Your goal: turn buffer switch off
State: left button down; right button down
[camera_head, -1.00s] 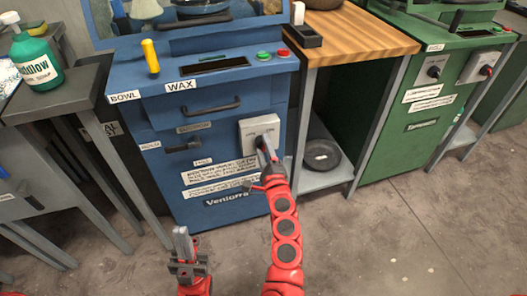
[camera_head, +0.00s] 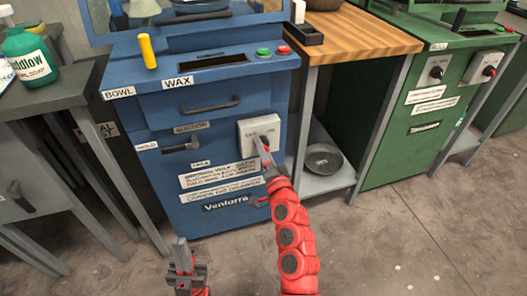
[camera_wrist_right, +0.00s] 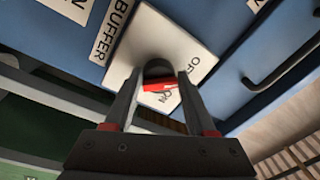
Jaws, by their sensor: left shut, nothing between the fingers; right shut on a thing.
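The buffer switch is a white plate (camera_head: 252,127) on the front of the blue machine, with a dark knob. In the right wrist view the plate (camera_wrist_right: 168,38) carries OFF and ON labels and sits beside a BUFFER label (camera_wrist_right: 110,28). The dark knob (camera_wrist_right: 157,70) has a red mark (camera_wrist_right: 160,87) near the ON label; its exact setting is partly hidden by my fingers. My right gripper (camera_head: 262,148) is shut on the knob; its fingers also show in the right wrist view (camera_wrist_right: 157,84). My left gripper (camera_head: 181,243) is shut and empty, low in front of the machine.
The blue machine (camera_head: 220,98) has a yellow-handled lever (camera_head: 148,51) and several handles. A wooden-topped bench (camera_head: 365,38) stands to its right, with a dark bowl (camera_head: 323,159) on its shelf. A grey table (camera_head: 60,90) stands left. The floor in front is open.

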jog(key=shift+f+n, duration=0.25)
jog(key=shift+n, duration=0.45)
jog(key=shift+c, duration=1.8)
grip_release()
jog(key=shift+o, duration=0.4)
jog(key=shift+r, duration=0.1)
jog(key=p+v, duration=0.2)
jog(key=v, duration=1.5)
jog(key=shift+s+d, duration=0.15)
jog(key=shift+s, duration=0.05)
